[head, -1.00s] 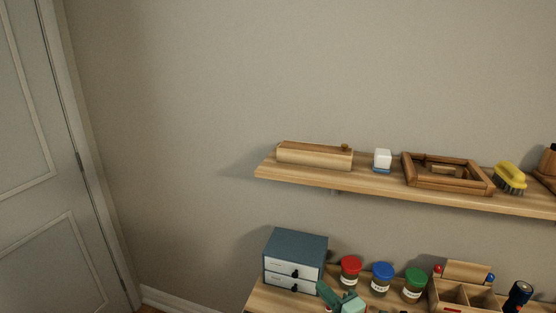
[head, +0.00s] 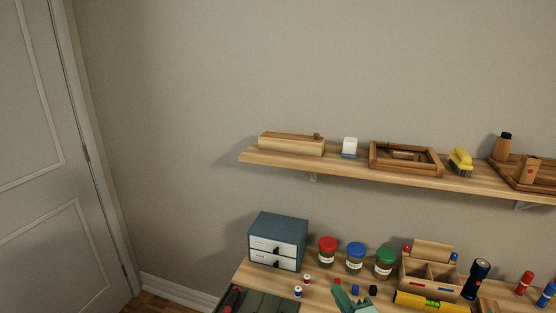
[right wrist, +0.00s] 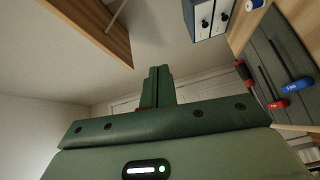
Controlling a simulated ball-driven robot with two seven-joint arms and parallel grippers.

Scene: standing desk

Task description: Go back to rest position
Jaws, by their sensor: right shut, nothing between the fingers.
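My right gripper (head: 350,297) shows at the bottom edge of the head view, above the desk (head: 319,292). In the right wrist view its two green fingers (right wrist: 159,86) are pressed together with nothing between them. My left gripper is in neither view.
A blue-grey drawer box (head: 279,240) stands on the desk beside jars with red (head: 328,250), blue (head: 356,256) and green (head: 384,262) lids. A wooden organiser (head: 430,269) stands to their right. A wall shelf (head: 350,172) runs above. A green tool tray (head: 258,304) lies front left.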

